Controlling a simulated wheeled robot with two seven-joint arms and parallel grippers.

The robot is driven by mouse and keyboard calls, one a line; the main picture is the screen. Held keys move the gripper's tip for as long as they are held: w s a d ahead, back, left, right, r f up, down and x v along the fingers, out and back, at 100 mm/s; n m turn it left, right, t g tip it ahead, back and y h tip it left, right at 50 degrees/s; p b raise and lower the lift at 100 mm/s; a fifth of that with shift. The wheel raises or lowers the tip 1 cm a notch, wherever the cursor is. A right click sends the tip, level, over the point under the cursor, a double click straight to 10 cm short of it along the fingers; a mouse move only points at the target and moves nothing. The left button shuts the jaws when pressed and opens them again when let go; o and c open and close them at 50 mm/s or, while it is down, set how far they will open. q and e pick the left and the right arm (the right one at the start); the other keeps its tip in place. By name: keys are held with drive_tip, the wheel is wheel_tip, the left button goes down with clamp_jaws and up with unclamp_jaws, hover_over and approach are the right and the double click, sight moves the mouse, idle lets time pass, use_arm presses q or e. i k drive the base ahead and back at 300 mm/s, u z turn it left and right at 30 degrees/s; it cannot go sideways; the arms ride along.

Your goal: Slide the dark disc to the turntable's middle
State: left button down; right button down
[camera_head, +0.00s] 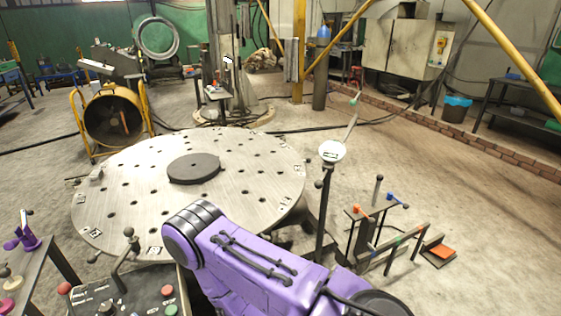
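The dark disc (193,168) lies flat on the pale round turntable (255,205), slightly toward the far side of its middle. It has a small mark or hole on top. The turntable top has many dark holes and small labels around its rim. My purple arm (250,262) reaches in from the bottom right and ends in dark bands over the turntable's near edge, apart from the disc. No gripper fingers show on it. Neither of my grippers can be seen.
A control box with coloured buttons (135,296) stands at the front. A bench (40,272) is at the lower left. A thin post with a round white head (332,152) and a small rack (385,240) stand right of the turntable. A round fan (113,119) stands behind left.

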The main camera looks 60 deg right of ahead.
sight(191, 169)
drive_tip(key=z, duration=1.75)
drive_tip(key=i, duration=0.05)
drive_tip(key=u, duration=0.2)
